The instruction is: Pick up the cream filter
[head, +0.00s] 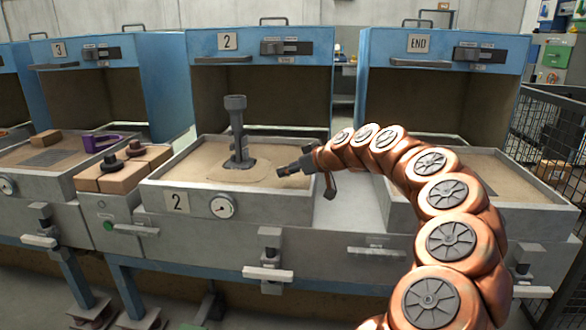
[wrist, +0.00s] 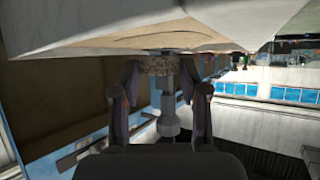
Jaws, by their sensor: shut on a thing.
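The cream filter shows in the wrist view as a small speckled, pale block (wrist: 160,66) between my fingertips. My gripper (head: 287,171) is shut on it, just above the sand of box 2 in the head view; it also shows in the wrist view (wrist: 159,76). In the head view the filter is very small and its outline cannot be told from the fingertips. A tall grey post (head: 236,128) with a wider top stands upright in the sand, left of my gripper. It also shows in the wrist view (wrist: 168,118), beyond the filter.
Box 2 (head: 190,195) is a shallow sand bed with a raised blue hood (head: 250,60) behind it. Box END (head: 540,205) is at the right, beside a mesh fence (head: 552,135).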

